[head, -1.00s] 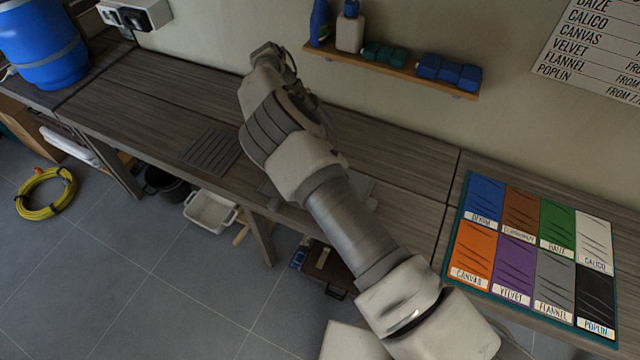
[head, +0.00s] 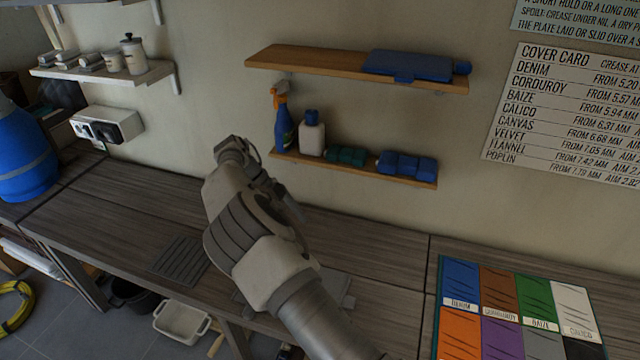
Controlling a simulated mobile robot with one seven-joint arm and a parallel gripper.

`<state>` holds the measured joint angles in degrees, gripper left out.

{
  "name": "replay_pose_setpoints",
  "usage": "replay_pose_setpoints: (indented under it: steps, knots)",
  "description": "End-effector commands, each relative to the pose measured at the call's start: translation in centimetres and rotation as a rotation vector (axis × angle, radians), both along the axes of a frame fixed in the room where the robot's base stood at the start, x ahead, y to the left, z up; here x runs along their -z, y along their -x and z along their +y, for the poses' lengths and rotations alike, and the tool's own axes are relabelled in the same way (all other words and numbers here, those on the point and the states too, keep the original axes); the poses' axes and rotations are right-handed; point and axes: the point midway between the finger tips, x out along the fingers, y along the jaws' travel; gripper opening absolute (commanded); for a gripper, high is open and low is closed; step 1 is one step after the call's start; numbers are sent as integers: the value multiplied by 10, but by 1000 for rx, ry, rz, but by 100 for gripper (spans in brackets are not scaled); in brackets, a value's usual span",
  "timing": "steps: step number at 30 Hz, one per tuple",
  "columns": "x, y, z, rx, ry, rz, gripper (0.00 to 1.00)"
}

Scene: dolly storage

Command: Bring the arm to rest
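My arm rises from the bottom of the head view and reaches up and left over the workbench (head: 380,245). My gripper (head: 232,147) seems to be at the small dark far end of the arm, in front of the wall and left of the lower shelf. Its fingers cannot be made out, so I cannot tell whether it is open or shut. I see nothing held there.
The lower shelf (head: 360,170) bears a spray bottle (head: 284,125), a white bottle (head: 312,135) and green and blue items. An upper shelf (head: 310,59) holds a blue flat item (head: 408,65). A colour swatch board (head: 437,300) lies at right, a grey ribbed plate (head: 180,261) at left.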

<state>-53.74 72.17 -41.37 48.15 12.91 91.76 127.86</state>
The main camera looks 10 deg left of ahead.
Motion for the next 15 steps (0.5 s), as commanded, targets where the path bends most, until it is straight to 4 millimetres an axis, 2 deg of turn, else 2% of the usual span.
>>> replay_pose_setpoints:
  steps: [4, 7, 15]
  knots:
    - [-5, -2, -3, -2, -12, 5, 100]
    - [-19, -7, -14, -9, -48, 24, 100]
    - [-79, -17, -69, -95, -234, 109, 100]
